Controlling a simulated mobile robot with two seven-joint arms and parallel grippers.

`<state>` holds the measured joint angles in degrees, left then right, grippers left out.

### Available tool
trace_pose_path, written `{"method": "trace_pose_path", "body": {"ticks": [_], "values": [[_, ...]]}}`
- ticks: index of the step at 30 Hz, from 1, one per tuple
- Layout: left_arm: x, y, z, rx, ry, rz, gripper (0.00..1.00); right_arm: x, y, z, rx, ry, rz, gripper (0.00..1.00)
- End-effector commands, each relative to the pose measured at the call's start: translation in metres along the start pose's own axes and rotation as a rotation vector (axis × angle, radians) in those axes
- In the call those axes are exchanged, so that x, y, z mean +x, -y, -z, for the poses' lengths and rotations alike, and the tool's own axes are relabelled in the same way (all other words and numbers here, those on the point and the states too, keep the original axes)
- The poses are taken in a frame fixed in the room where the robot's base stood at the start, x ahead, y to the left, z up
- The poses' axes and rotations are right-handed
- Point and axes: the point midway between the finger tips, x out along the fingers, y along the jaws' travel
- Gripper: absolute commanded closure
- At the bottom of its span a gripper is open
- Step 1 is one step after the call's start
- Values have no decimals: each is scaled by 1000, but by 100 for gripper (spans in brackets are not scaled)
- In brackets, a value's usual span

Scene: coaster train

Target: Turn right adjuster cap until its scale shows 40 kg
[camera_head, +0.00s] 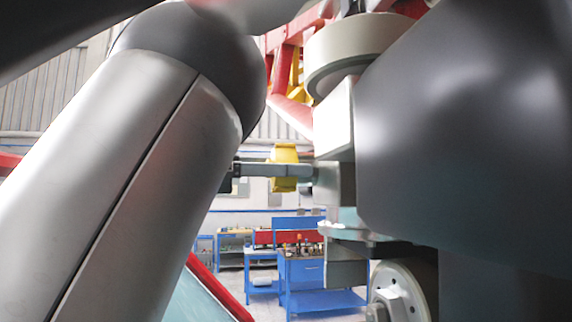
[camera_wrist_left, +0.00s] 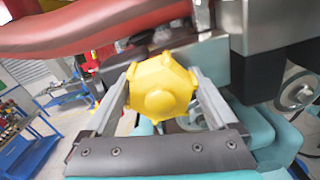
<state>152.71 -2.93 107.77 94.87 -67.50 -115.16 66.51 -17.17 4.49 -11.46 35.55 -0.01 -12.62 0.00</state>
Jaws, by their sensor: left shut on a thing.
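A yellow adjuster cap (camera_wrist_left: 160,88) with a faceted rim and a round raised centre is in the middle of the left wrist view. It also shows small in the head view (camera_head: 285,154), beside a grey metal block. My left gripper (camera_head: 292,171) reaches it from the left in the head view. In the left wrist view, its two grey fingers (camera_wrist_left: 162,80) lie on either side of the cap, and it is shut on it. No scale or reading can be made out in either view. My right gripper is in neither view.
Grey metal blocks and a round wheel (camera_head: 402,292) stand close to the cap on the right. A red tube (camera_wrist_left: 95,28) crosses above it in the left wrist view. A blue workbench (camera_head: 305,270) is in the background. My left arm covers much of the head view.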

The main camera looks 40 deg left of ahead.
Motion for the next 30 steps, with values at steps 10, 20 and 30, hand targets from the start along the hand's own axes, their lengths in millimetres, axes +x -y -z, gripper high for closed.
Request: {"method": "trace_pose_path", "body": {"ticks": [10,20,30], "values": [[0,-1,0,-330,0,2,64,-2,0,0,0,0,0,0],[0,-2,0,-637,0,2,64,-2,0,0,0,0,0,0],[0,-3,1,-881,0,1,64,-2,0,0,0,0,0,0]]}}
